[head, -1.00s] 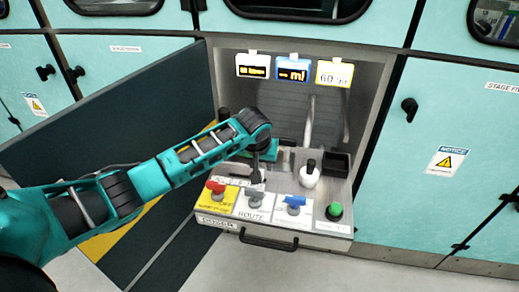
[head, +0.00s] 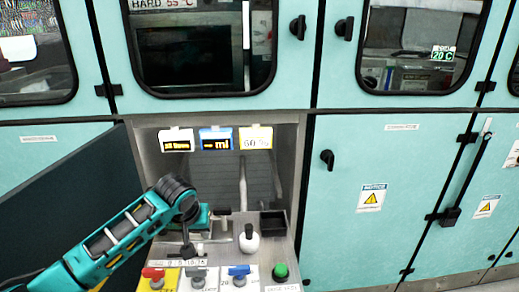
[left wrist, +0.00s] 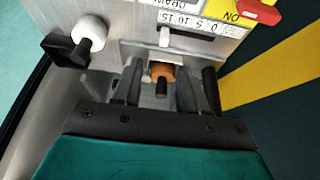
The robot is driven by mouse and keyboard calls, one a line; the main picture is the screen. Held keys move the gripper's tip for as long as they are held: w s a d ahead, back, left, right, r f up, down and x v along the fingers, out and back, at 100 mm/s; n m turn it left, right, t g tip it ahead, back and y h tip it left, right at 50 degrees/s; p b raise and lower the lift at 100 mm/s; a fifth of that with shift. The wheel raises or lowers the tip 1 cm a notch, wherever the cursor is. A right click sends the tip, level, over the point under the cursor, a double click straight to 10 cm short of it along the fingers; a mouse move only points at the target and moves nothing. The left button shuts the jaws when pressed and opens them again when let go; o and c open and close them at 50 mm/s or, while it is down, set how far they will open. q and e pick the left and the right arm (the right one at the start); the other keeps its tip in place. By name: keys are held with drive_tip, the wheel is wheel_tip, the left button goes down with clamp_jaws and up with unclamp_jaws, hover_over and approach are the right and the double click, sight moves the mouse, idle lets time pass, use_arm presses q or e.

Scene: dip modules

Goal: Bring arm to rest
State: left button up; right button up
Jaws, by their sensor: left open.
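My left arm comes in from the left in the head view, and its wrist bends over the control drawer. My left gripper (head: 190,240) is small and partly hidden under the wrist there. In the left wrist view, the left gripper (left wrist: 158,92) has its two dark fingers apart, one on each side of an orange-brown knob (left wrist: 160,73) with a dark tip. I cannot tell whether either finger touches the knob. A scale label (left wrist: 185,20) and a small white slider (left wrist: 165,38) lie just beyond. My right gripper is not in view.
The drawer holds a red lever (head: 153,273), a blue lever (head: 239,271), a green button (head: 281,271), a white bulb-shaped knob (head: 249,240) and a black tray (head: 272,226). A dark open door (head: 70,215) stands left. Teal cabinets (head: 390,160) rise behind and right.

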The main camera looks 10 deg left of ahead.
use_arm(q)
drive_tip(key=s+d+f+m+h, duration=0.1)
drive_tip(key=s+d+f+m, duration=0.1)
drive_tip(key=s+d+f, duration=0.3)
drive_tip(key=s+d+m+h, duration=0.1)
drive_tip(key=s+d, duration=0.2)
drive_tip(key=s, duration=0.5)
drive_tip(key=s+a+r+m, duration=0.1)
drive_tip(key=s+a, duration=0.1)
drive_tip(key=s, duration=0.7)
drive_tip(key=s+a+r+m, duration=0.1)
drive_tip(key=s+a, duration=0.1)
drive_tip(key=s, duration=0.6)
drive_tip(key=w+d+f+t+h, duration=0.1)
drive_tip(key=w+d+f+t, duration=0.1)
drive_tip(key=w+f+t, duration=0.4)
drive_tip(key=shift+w+d+f, duration=0.4)
drive_tip(key=shift+w+f, duration=0.3)
drive_tip(key=shift+f, duration=0.9)
